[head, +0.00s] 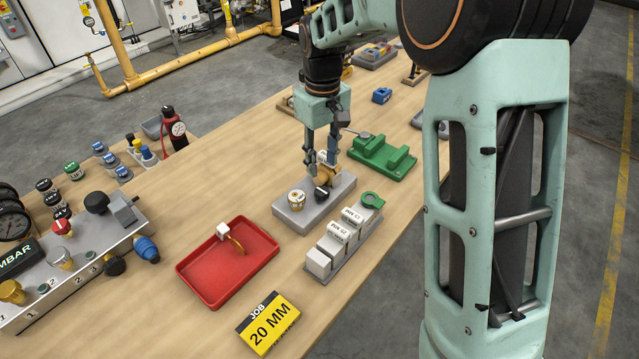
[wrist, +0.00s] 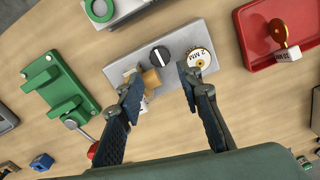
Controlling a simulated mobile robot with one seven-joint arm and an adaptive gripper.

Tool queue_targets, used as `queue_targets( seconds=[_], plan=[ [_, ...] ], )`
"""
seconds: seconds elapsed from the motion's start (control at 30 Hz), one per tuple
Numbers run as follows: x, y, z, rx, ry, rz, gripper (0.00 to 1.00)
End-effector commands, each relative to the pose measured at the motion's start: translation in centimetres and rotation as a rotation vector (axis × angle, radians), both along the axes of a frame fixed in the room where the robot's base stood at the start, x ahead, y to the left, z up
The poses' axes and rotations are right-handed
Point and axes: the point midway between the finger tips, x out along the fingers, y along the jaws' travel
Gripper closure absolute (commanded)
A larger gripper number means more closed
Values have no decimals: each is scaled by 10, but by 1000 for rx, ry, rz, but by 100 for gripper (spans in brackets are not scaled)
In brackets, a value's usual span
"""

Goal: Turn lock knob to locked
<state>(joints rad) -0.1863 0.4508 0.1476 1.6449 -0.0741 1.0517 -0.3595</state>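The lock knob appears to be the small black knob (head: 322,193) on a grey base plate (head: 290,219). In the wrist view the knob (wrist: 160,55) is round with a white line across it. A brass-coloured block (wrist: 152,78) sits close beside it, and a white-and-gold dial marked "2 MM" (wrist: 201,59) is on the same plate. My gripper (head: 320,158) is over the plate with its fingers apart. In the wrist view my gripper (wrist: 159,82) shows nothing clasped; the knob lies just beyond the fingertips, apart from them. The knob's locked mark is not readable.
A red tray (head: 205,283) with a tagged brass piece is at left. A grey block rack (head: 345,250) stands in front, with a yellow "JOB 20 MM" sign (head: 268,323) nearer. A green fixture (head: 383,158) is to the right. Bare table lies between them.

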Motion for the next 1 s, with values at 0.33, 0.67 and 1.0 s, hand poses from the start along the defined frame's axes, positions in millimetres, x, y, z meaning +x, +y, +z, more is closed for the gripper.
queue_targets(
  seconds=[0.33, 0.67, 1.0],
  plan=[
    [-2, 0, -66, -1, 4, -2, 67],
    [0, 0, -92, 0, 0, -3, 67],
    [0, 0, -92, 0, 0, -3, 79]
  ],
)
